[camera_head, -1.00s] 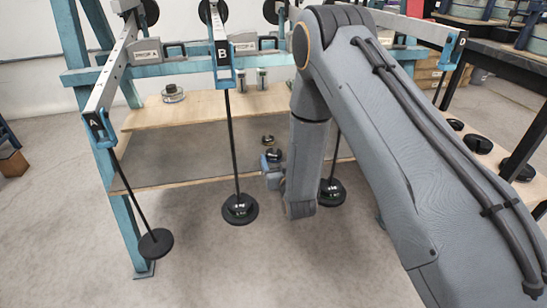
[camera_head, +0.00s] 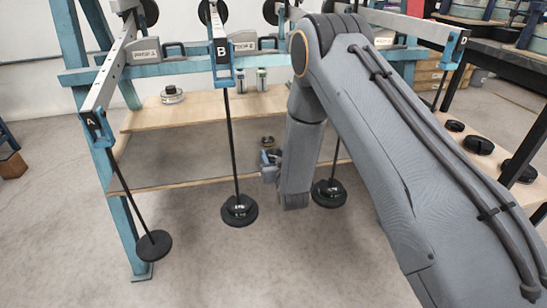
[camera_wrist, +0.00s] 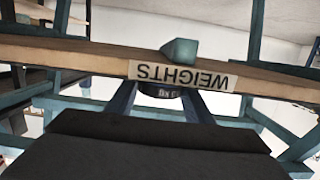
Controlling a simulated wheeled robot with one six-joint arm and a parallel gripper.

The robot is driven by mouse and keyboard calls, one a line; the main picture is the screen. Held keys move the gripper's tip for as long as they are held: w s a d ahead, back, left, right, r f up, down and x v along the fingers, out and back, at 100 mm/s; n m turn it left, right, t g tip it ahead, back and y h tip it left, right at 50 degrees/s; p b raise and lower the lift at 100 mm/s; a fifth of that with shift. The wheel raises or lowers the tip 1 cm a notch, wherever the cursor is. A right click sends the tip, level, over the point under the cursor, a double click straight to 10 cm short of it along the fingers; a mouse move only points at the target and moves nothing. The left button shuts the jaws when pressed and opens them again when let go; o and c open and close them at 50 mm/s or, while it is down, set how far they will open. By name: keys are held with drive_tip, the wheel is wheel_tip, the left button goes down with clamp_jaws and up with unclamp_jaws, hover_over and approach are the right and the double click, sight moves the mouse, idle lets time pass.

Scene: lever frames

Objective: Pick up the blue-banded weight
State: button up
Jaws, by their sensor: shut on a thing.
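My gripper (camera_head: 269,159) is small in the head view, in front of the lower shelf, partly hidden by my forearm. In the wrist view my gripper's two blue fingers (camera_wrist: 162,94) are shut on a dark round weight (camera_wrist: 163,88) with pale lettering. Its upper part is hidden behind the shelf label, and no blue band shows, so I cannot tell if it is the blue-banded one.
The wooden shelf edge with an upside-down WEIGHTS label (camera_wrist: 185,75) is close ahead in the wrist view. Hanging rods with black discs (camera_head: 239,210) and a left disc (camera_head: 154,245) flank the arm. A silver canister (camera_head: 172,95) stands on the upper shelf. Black weights (camera_head: 478,144) lie at right.

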wheel_tip(320, 180, up, 13)
drive_tip(key=p, duration=0.4)
idle(0.6)
idle(0.6)
